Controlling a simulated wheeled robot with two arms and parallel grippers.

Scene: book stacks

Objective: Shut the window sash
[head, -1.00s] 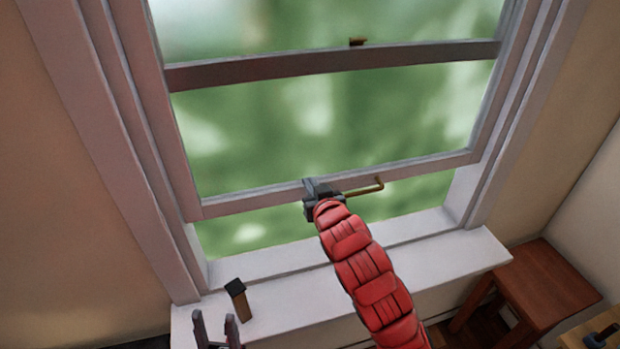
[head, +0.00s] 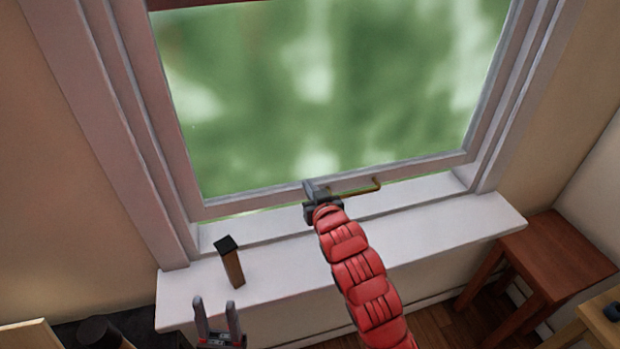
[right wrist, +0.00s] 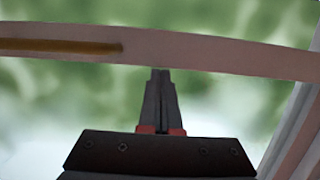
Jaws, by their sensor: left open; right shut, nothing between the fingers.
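The window sash (head: 240,203) is a pale frame with a glass pane. Its bottom rail is a little above the white sill (head: 420,208), with a thin green gap under it at the left. A brass handle (head: 357,188) runs along the rail; it also shows in the right wrist view (right wrist: 60,47). My right gripper (head: 310,186) is shut and empty at the rail, left of the handle. In the right wrist view its closed fingertips (right wrist: 160,72) meet the rail's lower edge; contact is unclear. My left gripper (head: 215,303) is open and empty near the sill's front edge.
A wooden block with a black top (head: 231,264) stands on the sill, left of my right arm. A brown wooden stool (head: 555,258) is at the right. A dark object (head: 100,332) is at the lower left.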

